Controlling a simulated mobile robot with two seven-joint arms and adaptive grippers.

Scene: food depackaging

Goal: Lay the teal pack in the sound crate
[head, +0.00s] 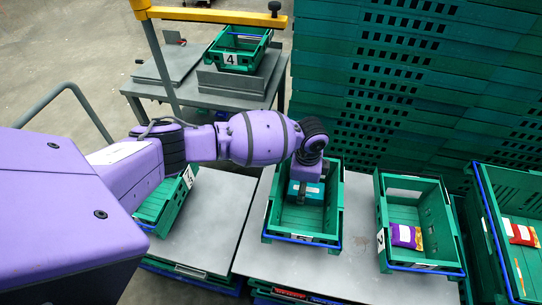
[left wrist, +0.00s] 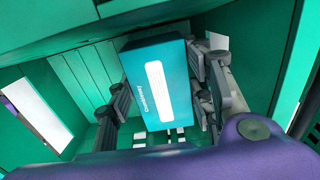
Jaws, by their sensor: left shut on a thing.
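My left gripper (head: 303,183) reaches down into the middle green crate (head: 287,238) in the head view. It is shut on a teal pack (head: 314,193), a box with a white label. In the left wrist view the teal pack (left wrist: 157,85) sits between the two dark fingers of the left gripper (left wrist: 163,100), with green crate walls (left wrist: 40,95) around it. Whether the pack touches the crate floor cannot be told. The crate's front floor shows bare. My right gripper is in neither view.
A green crate (head: 424,265) to the right holds a purple and yellow pack (head: 406,236). A far-right crate (head: 486,200) holds red packs (head: 522,234). A left crate (head: 180,203) is partly hidden by my arm. Crate 4 (head: 230,59) stands behind. Stacked green crates (head: 400,75) rise close behind.

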